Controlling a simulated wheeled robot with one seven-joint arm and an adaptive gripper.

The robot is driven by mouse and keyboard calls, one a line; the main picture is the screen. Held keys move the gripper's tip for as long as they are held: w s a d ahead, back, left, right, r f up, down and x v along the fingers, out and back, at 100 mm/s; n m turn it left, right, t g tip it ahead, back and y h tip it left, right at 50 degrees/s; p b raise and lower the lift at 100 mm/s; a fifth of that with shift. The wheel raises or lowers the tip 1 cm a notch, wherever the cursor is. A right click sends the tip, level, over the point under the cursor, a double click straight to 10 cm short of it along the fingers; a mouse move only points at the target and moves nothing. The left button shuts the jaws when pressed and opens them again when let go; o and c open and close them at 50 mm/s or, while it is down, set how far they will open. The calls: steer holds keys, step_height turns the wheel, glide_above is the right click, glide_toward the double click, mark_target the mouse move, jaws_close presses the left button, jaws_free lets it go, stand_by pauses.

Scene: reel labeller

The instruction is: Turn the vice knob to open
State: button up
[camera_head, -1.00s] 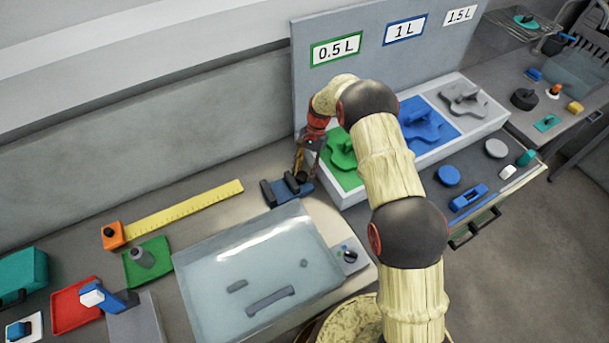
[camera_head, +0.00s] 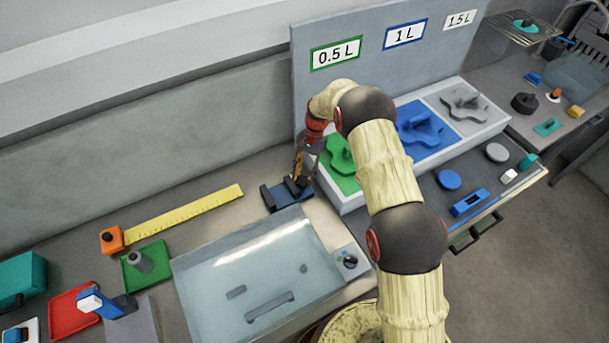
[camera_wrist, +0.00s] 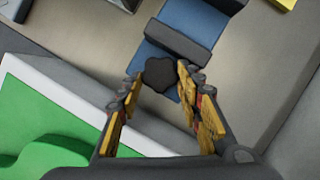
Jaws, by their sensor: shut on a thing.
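The vice is a small blue block with dark jaws (camera_head: 270,196) on the bench, left of the green 0.5 L section. Its blue body and a dark jaw bar (camera_wrist: 178,46) also show in the wrist view. The dark lobed vice knob (camera_wrist: 160,74) sits at the near end of the vice. My gripper (camera_wrist: 158,84) reaches down over that end, with its yellow-padded fingers on either side of the knob and shut on it. In the head view my gripper (camera_head: 299,183) partly hides the knob.
A white tray with green (camera_head: 340,168), blue and grey sections stands close to the right of my gripper. A clear-lidded box (camera_head: 258,270) lies in front of the vice. A yellow ruler (camera_head: 185,213) lies to the left. The bench between ruler and vice is clear.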

steer(key=shift+s+a+f, duration=0.2)
steer(key=shift+s, duration=0.2)
steer(key=o, duration=0.7)
steer(key=shift+o, duration=1.3)
steer(key=shift+a+r, duration=0.1)
steer(key=shift+o, duration=1)
steer(key=shift+w, duration=0.15)
steer(key=shift+r, duration=0.1)
